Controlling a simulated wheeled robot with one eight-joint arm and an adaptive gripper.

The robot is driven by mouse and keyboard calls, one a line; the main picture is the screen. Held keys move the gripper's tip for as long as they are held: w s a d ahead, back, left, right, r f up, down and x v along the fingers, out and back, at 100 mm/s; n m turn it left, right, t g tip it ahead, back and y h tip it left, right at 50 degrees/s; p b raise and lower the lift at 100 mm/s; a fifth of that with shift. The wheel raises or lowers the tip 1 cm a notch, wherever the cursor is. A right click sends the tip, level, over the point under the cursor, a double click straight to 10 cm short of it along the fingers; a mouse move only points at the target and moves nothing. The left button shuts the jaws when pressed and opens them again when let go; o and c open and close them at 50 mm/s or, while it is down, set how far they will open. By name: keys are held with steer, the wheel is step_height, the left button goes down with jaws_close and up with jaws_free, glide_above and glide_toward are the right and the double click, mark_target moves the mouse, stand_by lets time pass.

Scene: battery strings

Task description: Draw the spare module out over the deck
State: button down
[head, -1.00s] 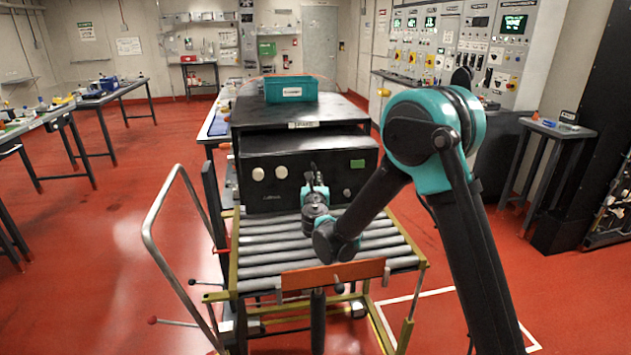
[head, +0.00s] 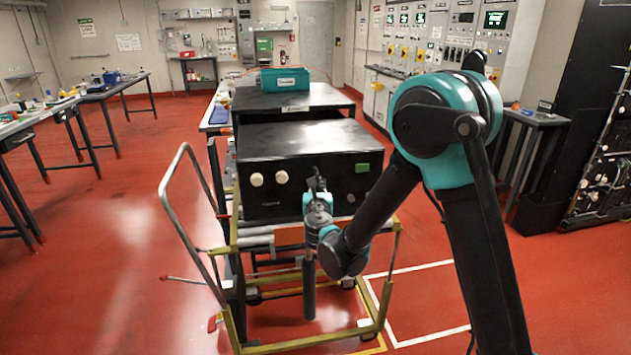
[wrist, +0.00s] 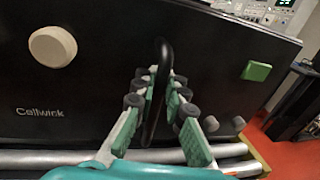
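The spare module (head: 330,180), a black box with two cream knobs and a green label, rests on the roller deck (head: 258,240), covering most of it. Its front also fills much of the wrist view (wrist: 60,85), with a black handle (wrist: 162,62) at its middle. My gripper (head: 316,185) is at the front face; in the wrist view its fingers (wrist: 158,85) are closed in around the handle, one on each side. The exact contact is partly hidden by the finger pads. The module's rear is close to the black rack (head: 260,100) behind it.
The deck belongs to a yellow-framed trolley (head: 235,325) with a grey push rail (head: 165,195) at left. An orange stop plate (head: 290,236) shows at its front. A teal bin (head: 285,79) sits on the rack. Red floor is open at left.

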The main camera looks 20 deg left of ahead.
steer(key=shift+s+d, duration=0.1)
steer(key=c, duration=1.6)
jaws_free()
steer(key=v, duration=1.2)
